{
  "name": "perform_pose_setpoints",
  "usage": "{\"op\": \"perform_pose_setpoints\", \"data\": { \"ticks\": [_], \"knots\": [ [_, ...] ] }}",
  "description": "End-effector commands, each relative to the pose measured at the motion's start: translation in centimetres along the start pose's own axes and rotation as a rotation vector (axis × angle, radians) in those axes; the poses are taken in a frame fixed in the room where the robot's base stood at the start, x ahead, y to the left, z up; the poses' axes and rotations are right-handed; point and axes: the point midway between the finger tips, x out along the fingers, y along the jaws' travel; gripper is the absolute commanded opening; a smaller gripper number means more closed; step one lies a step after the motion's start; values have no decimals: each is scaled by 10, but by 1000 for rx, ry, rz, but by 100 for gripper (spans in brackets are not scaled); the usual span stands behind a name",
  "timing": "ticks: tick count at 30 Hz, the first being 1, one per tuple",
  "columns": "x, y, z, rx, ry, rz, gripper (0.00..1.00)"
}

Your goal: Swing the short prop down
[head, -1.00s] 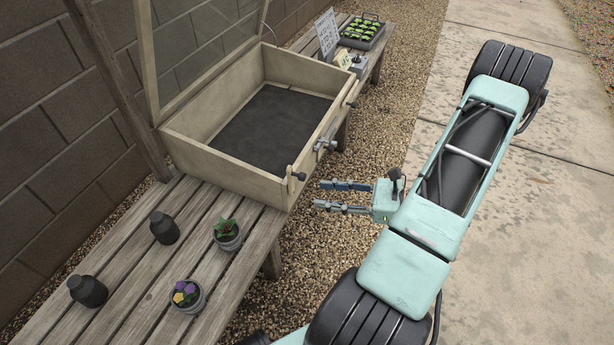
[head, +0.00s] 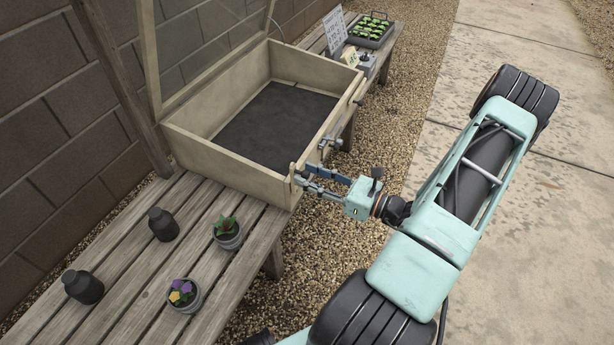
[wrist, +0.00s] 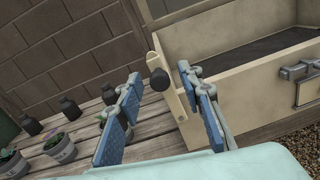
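The short prop is a cream wooden strip (wrist: 174,101) standing upright at the near front corner of the cold frame (head: 225,165). A dark round knob (wrist: 159,80) sticks out from it. In the head view the prop's top (head: 292,170) shows just beyond my fingertips, and the knob is hidden there. My gripper (head: 304,175) is open, its fingers pointing at the prop. In the wrist view the blue-padded fingers (wrist: 160,75) stand on either side of the knob, with visible gaps; contact cannot be told. The frame's glazed lid (head: 200,45) stands raised.
A metal latch (head: 330,144) and another dark knob (head: 358,102) are on the frame's front. Two dark bottles (head: 163,224) and two potted plants (head: 228,233) stand on the slatted bench (head: 130,265). A seedling tray (head: 370,32) and a sign sit beyond. Gravel lies below.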

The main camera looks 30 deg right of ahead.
Motion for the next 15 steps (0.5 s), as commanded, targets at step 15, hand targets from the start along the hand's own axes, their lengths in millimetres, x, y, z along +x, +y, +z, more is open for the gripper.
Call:
{"op": "perform_pose_setpoints", "data": {
  "ticks": [15],
  "knots": [
    [10, 0, 0, 0, 1, 0, 23]
  ]
}}
